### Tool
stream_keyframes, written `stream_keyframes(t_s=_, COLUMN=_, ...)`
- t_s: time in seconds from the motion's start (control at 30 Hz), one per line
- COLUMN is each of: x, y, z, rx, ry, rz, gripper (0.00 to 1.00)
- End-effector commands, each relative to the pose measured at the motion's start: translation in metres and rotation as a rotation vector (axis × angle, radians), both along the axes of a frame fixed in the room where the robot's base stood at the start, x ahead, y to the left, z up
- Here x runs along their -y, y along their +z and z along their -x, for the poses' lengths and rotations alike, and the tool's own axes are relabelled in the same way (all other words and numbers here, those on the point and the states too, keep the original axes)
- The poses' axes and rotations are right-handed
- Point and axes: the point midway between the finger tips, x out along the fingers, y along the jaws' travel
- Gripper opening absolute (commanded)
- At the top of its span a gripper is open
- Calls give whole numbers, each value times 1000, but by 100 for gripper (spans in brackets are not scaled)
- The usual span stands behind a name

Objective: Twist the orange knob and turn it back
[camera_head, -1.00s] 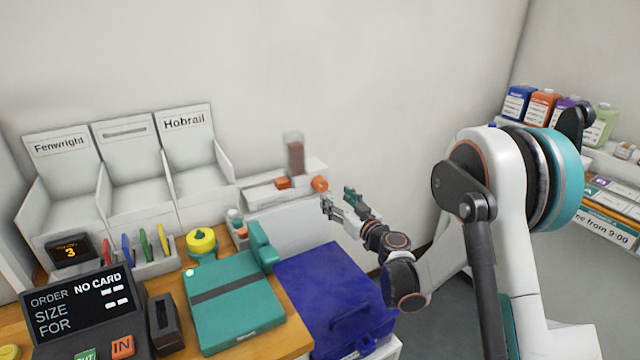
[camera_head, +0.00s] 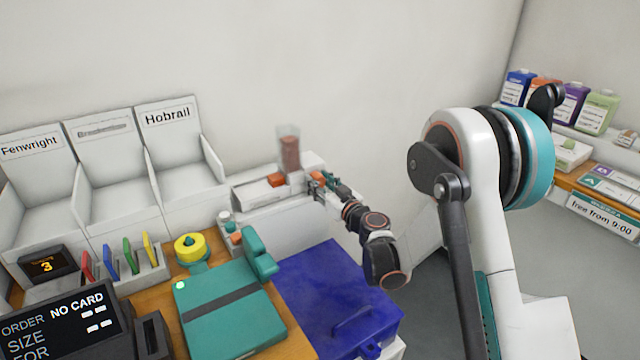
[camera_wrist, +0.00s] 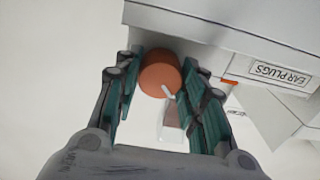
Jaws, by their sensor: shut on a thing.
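The orange knob (camera_wrist: 160,77) sits on the face of the white ear plug dispenser (camera_wrist: 215,35). In the wrist view it is between the two fingers of my gripper (camera_wrist: 158,88), which is shut on it. A pale pointer mark shows on the knob's lower right. In the head view my gripper (camera_head: 325,183) is at the dispenser's right end and mostly hides the knob. The dispenser's clear tube with brown contents (camera_head: 290,152) stands upright on top.
A blue lidded box (camera_head: 330,300) lies below the gripper. A teal flat case (camera_head: 225,310) is on the wooden counter to its left. White bins (camera_head: 180,150) stand left of the dispenser. A grey wall is behind.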

Motion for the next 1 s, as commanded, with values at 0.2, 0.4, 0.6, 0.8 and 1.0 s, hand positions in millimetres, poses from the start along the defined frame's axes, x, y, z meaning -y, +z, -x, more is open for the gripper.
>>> stream_keyframes(t_s=0.2, x=0, y=0, z=0, rx=-3, ry=0, rz=-4, gripper=14)
stream_keyframes(t_s=0.4, x=0, y=0, z=0, rx=-35, ry=0, rz=-51, gripper=14)
stream_keyframes(t_s=0.6, x=1, y=0, z=0, rx=-104, ry=0, rz=-153, gripper=14)
stream_keyframes(t_s=0.8, x=1, y=0, z=0, rx=-182, ry=-1, rz=-269, gripper=14)
stream_keyframes(t_s=1.0, x=1, y=0, z=-1, rx=-245, ry=-1, rz=-363, gripper=14)
